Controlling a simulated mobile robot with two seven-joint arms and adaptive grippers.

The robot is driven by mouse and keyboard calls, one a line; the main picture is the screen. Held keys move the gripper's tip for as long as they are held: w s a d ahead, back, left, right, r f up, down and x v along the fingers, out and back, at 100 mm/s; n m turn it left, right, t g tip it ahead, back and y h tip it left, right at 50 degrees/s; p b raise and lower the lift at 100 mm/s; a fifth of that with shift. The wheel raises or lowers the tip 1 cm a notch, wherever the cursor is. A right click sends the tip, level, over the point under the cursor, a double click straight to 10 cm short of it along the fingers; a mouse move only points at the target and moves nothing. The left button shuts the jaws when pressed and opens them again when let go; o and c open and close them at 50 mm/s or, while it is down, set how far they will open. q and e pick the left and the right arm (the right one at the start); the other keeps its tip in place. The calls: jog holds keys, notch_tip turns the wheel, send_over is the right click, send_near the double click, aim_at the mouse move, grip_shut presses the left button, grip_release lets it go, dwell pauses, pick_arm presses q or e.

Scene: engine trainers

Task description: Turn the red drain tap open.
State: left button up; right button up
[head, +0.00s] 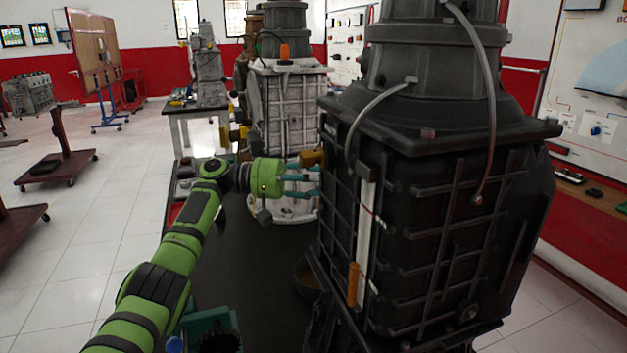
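My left gripper (316,185), with teal fingers, comes in from the left on the green arm. Its fingers are apart and point at the left side of the large black engine casing (440,215); I cannot tell whether they touch it. I see no clearly red tap. An orange-brown handle-like part (353,284) stands upright low on the casing's front, below a pale vertical strip (367,225). A yellow-brown block-like part (311,158) sits just above the fingers. A small red part (375,213) shows beside the strip. My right gripper is out of view.
A grey engine casing (285,105) stands behind my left gripper. Hoses (487,110) hang over the black casing.

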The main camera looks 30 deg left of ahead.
pick_arm(q)
jog(key=v, duration=1.2)
dwell(0.4)
